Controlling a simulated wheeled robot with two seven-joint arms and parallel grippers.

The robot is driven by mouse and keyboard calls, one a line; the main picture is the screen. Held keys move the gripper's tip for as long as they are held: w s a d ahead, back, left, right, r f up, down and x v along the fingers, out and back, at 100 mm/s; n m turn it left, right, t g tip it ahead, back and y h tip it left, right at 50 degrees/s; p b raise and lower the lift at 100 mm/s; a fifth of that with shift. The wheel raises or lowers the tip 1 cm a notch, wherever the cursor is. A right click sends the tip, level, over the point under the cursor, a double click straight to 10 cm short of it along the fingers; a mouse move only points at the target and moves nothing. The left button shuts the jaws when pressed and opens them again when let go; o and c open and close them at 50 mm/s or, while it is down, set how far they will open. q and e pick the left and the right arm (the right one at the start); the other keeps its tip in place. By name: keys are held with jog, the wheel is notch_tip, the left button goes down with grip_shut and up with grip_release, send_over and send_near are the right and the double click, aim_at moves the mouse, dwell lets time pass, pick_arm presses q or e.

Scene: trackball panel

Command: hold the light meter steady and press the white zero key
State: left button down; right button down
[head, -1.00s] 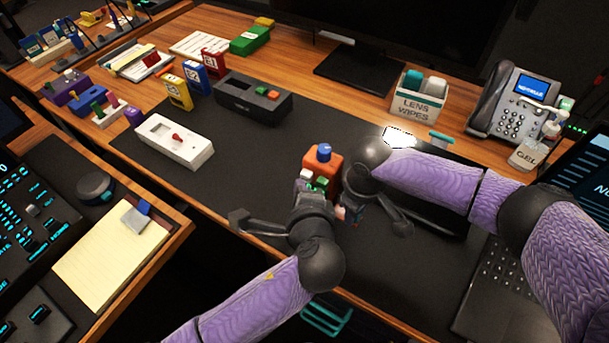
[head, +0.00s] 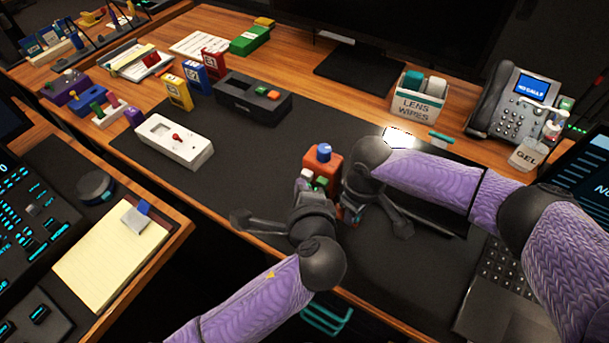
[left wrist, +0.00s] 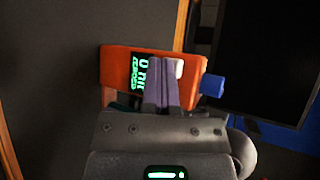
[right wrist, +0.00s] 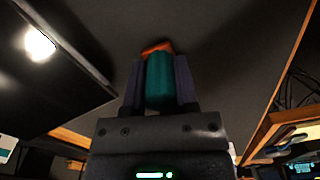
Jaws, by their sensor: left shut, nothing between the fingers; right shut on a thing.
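The light meter (head: 316,162) is an orange box with a blue knob (head: 324,150) and a lit green display (left wrist: 137,72). In the left wrist view its white key (left wrist: 179,69) shows just right of my fingertips. My left gripper (left wrist: 160,62) is shut and empty, its fingers overlapping the meter's face between display and key. I cannot tell whether they touch it. My right gripper (right wrist: 159,62) is shut on a teal part (right wrist: 160,82), apparently the meter's grip, with an orange edge (right wrist: 157,47) beyond it. In the head view the arms hide much of the meter.
A dark mat (head: 250,150) covers the desk. A white box with a red knob (head: 175,140) and a black box with buttons (head: 252,98) stand to the left.

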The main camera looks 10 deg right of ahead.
pick_arm(q)
jog(key=shift+s+a, duration=0.4)
jog(key=shift+s, duration=0.15)
jog(key=s+a, duration=0.1)
jog(key=s, duration=0.1)
jog(key=s+a, duration=0.2)
jog(key=shift+a, duration=0.1)
dwell(0.9)
